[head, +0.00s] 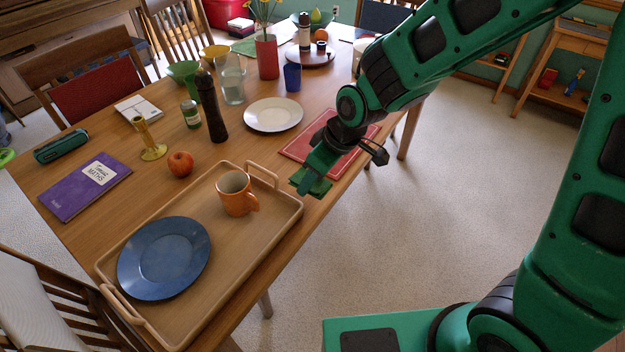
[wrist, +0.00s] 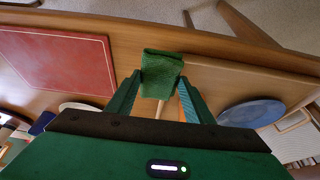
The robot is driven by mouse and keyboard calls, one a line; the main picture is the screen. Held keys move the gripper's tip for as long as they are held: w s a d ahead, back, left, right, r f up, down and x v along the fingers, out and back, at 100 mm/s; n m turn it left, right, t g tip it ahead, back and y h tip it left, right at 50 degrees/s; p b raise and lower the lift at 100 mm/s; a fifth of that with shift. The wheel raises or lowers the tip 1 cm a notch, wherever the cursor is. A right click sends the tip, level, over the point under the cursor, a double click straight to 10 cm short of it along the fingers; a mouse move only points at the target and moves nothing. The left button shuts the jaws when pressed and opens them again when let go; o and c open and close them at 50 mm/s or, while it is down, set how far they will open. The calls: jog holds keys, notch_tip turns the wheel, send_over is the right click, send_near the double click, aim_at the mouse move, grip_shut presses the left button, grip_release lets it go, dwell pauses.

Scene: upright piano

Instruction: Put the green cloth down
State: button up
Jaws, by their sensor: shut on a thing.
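The green cloth (wrist: 161,75) is folded small and sits between the two fingers of my gripper (wrist: 158,95) in the wrist view. In the head view the cloth (head: 312,186) shows as a dark green patch under my gripper (head: 310,178). My gripper is shut on it at the table's right edge, between the tray and the red placemat. I cannot tell whether the cloth touches the table.
A wooden tray (head: 255,250) holds an orange mug (head: 234,190) and a blue plate (head: 165,257). A red placemat (head: 318,146) lies just behind my gripper. A white plate (head: 273,115), a pepper mill (head: 211,108) and an apple (head: 180,163) stand farther left.

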jog(key=w+f, duration=0.1)
jog(key=w, duration=0.1)
jog(key=w+f, duration=0.2)
jog(key=w, duration=0.1)
jog(key=shift+w+a+f, duration=0.1)
jog(key=shift+w+f, duration=0.15)
jog(key=shift+w, duration=0.1)
jog(key=shift+f, duration=2)
jog(key=shift+f, duration=0.25)
jog(key=o, duration=1)
jog(key=shift+s, duration=0.1)
jog(key=shift+f, duration=0.1)
jog(key=shift+s+a, duration=0.15)
jog(key=shift+s, duration=0.15)
jog(key=shift+r, duration=0.4)
jog(key=v, duration=1.1)
jog(key=shift+w+d+r, duration=0.3)
jog(key=shift+d+r, duration=0.05)
jog(key=shift+r, duration=0.05)
